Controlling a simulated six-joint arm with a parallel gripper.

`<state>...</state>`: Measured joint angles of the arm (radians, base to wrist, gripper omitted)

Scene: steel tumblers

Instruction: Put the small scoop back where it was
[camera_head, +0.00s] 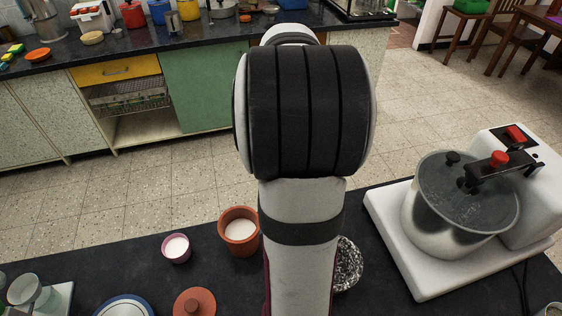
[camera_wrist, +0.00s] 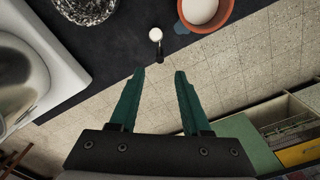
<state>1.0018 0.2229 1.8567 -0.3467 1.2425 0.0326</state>
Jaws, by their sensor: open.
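In the wrist view a small scoop (camera_wrist: 155,35) with a pale round bowl and a short dark handle shows over the dark worktop near its edge. The handle points toward my gripper (camera_wrist: 160,74), whose green fingers are open and apart with nothing between them. The fingertips are just short of the handle's end in the picture; I cannot tell the height between them. A terracotta pot (camera_wrist: 203,10) of white powder stands to the right of the scoop; it also shows in the head view (camera_head: 238,246). In the head view my arm hides the gripper and the scoop.
A speckled bowl (camera_head: 349,265) and a mixer with a steel bowl (camera_head: 440,225) stand on the right. A pink cup (camera_head: 176,249), a terracotta lid (camera_head: 194,303) and a blue-rimmed plate (camera_head: 125,309) are on the left. Bare worktop (camera_head: 90,268) lies left of the cup.

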